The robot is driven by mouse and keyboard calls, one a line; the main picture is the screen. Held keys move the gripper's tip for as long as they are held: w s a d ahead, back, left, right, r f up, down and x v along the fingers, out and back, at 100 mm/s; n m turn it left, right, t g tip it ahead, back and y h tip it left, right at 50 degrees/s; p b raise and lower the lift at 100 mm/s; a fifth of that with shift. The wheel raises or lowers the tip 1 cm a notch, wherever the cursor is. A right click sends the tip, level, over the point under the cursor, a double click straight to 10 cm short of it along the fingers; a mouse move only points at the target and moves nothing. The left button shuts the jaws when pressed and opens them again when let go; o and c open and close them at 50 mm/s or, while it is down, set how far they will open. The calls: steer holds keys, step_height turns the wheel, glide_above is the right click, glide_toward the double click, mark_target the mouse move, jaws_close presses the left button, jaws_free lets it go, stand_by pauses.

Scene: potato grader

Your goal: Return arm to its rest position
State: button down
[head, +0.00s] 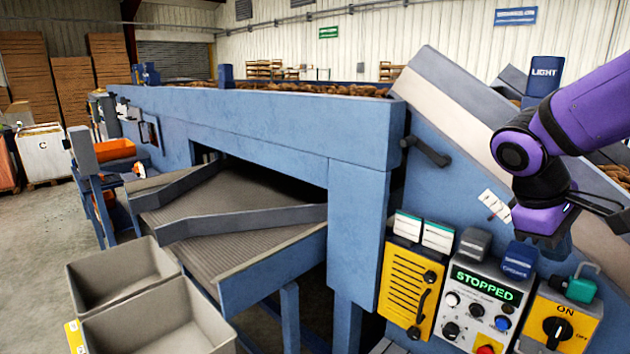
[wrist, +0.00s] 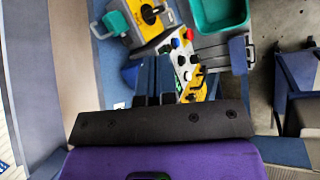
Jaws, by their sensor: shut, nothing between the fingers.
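My purple arm (head: 590,110) reaches in from the right edge in the head view. It bends at a dark joint, and its wrist points down in front of the blue grader. My gripper (head: 546,242) hangs just above the control boxes, its fingers hard to make out there. In the wrist view my gripper (wrist: 165,100) shows as short dark fingers beyond a black bar, shut and empty. The control panel (head: 482,308) with a green STOPPED display is below and left of it. A yellow ON/OFF switch box (head: 560,322) is below it.
A yellow box with a black handle (head: 411,290) is left of the panel. The grader's sloped side (head: 450,100) rises behind my arm. Two grey bins (head: 155,320) stand at lower left by the ribbed belt (head: 225,215). The wrist view shows a green tray (wrist: 220,14).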

steer(key=s+a+r+m+t+y, duration=0.5)
steer(key=s+a+r+t, duration=0.1)
steer(key=s, duration=0.4)
steer(key=shift+a+y, duration=0.3)
